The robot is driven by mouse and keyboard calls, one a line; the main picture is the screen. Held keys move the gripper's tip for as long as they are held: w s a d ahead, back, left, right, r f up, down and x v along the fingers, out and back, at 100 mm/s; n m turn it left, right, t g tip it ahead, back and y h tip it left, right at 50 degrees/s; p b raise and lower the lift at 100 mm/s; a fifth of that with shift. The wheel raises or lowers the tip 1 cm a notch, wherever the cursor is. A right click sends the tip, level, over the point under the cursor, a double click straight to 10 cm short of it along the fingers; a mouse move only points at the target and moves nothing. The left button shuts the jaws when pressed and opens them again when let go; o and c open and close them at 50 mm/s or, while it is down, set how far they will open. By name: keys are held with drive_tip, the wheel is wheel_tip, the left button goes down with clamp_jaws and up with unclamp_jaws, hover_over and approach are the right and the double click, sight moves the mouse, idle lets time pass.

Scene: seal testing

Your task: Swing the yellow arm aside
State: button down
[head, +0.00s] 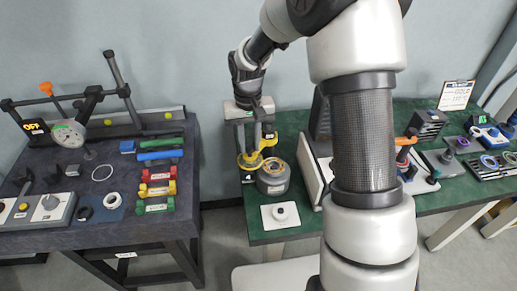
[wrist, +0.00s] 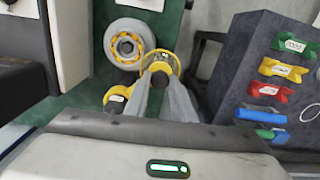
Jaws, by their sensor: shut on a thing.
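The yellow arm (head: 268,141) is at the left end of the green bench, behind a round grey housing (head: 273,178). In the wrist view, a yellow part (wrist: 117,98) of it shows left of my fingers, and a yellow loop shows at the fingertips. My gripper (head: 251,150) points down over it. In the wrist view, my gripper (wrist: 160,70) has its fingertips close together on the yellow arm. The housing (wrist: 128,43) sits just beyond, its top ringed with yellow. The fingers hide part of the arm, so its pivot is unclear.
A white pad (head: 281,216) with a small round part lies in front of the housing. A panel (head: 313,172) stands to its right. The dark table (head: 95,225) at left holds a gauge (head: 68,134) and coloured blocks. A gap separates table and bench.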

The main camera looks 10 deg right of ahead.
drive_tip(key=shift+w+a+m, duration=0.85)
drive_tip(key=shift+w+m, duration=0.05)
drive_tip(key=shift+m, duration=0.3)
drive_tip(key=shift+w+a+m, duration=0.25)
drive_tip(key=shift+w+m, duration=0.2)
drive_tip(key=shift+m, duration=0.15)
drive_tip(key=shift+w+a+m, duration=0.2)
drive_tip(key=shift+w+m, duration=0.25)
drive_tip(key=shift+m, duration=0.15)
drive_tip(key=shift+r, duration=0.1)
drive_tip(key=c, duration=1.5)
unclamp_jaws()
wheel_tip(320, 180, up, 17)
drive_tip(key=shift+r, duration=0.15)
drive_tip(key=shift+r+p, duration=0.1)
drive_tip(key=shift+p, duration=0.2)
